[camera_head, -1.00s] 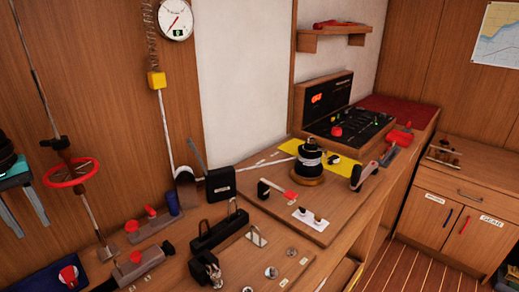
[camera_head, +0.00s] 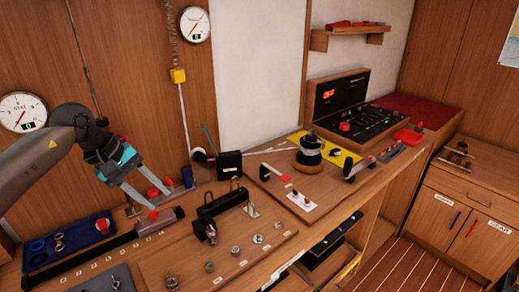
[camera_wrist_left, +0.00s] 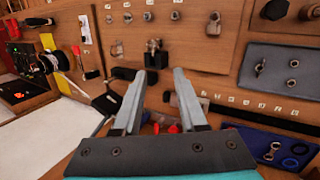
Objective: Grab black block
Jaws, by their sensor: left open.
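A black block-like box (camera_head: 229,164) with a small pale label stands upright on the wooden bench near the wall. A low black bar (camera_head: 222,203) with a wire loop lies in front of it; which of the two is the black block, I cannot tell for sure. My left gripper (camera_head: 161,200) is open and empty, left of both, its fingers pointing down and right over the bench. In the left wrist view the open fingers (camera_wrist_left: 160,74) show nothing between them held. My right gripper is not in view.
Red-handled levers (camera_head: 154,214) stand close under my left gripper. A blue tray (camera_head: 68,243) with rings lies at the left. Several metal fittings (camera_head: 235,251) sit on the front board. A black winch drum (camera_head: 309,152) stands farther right, before a control panel (camera_head: 372,127).

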